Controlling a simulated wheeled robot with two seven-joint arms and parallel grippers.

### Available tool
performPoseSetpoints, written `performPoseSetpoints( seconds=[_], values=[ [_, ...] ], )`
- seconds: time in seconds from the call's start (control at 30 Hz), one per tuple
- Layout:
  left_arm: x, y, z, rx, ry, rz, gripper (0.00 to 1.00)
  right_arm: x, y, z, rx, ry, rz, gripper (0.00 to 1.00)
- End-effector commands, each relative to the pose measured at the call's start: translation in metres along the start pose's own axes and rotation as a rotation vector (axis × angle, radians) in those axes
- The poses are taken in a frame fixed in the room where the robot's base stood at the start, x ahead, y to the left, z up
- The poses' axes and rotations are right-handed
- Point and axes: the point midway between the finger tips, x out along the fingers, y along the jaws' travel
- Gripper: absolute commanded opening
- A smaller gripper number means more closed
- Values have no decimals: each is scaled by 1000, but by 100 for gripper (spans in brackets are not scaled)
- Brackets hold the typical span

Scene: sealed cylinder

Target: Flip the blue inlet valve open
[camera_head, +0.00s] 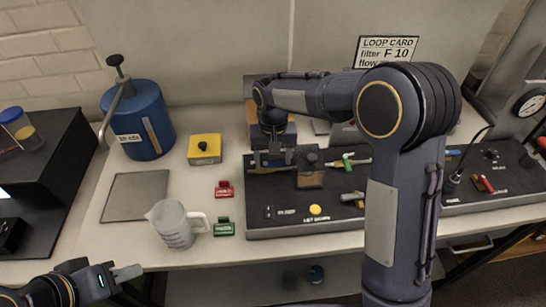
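My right arm reaches over the black bench panel (290,228). Its gripper (273,159) points down at the panel's back left, and its fingers are too small and dark to read. I cannot clearly make out a blue inlet valve; it may be hidden under or behind this gripper. A blue patch (287,134) shows just behind the gripper, but I cannot tell what it belongs to. A green-handled valve (348,161) sits right of the gripper on the same panel. My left gripper (105,270) is low at the left, away from the panel, with its fingers apart and empty.
A yellow button (315,210) is on the panel's front. A grey mat (136,197) lies bare. My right arm hides the panel's right part.

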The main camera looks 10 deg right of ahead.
Motion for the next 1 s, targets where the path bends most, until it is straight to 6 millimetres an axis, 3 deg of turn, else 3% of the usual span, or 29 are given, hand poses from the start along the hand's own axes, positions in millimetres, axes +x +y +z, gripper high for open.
performPoseSetpoints(
  seconds=[0.3,0.7,1.0],
  values=[
    [0,0,0,0,0,0,36,-4,0,0,2,0,-1,63],
    [4,-2,2,0,0,0,36,-65,0,0,1,2,-2,63],
    [4,-2,2,0,0,0,36,-78,0,0,1,-1,0,63]
  ],
)
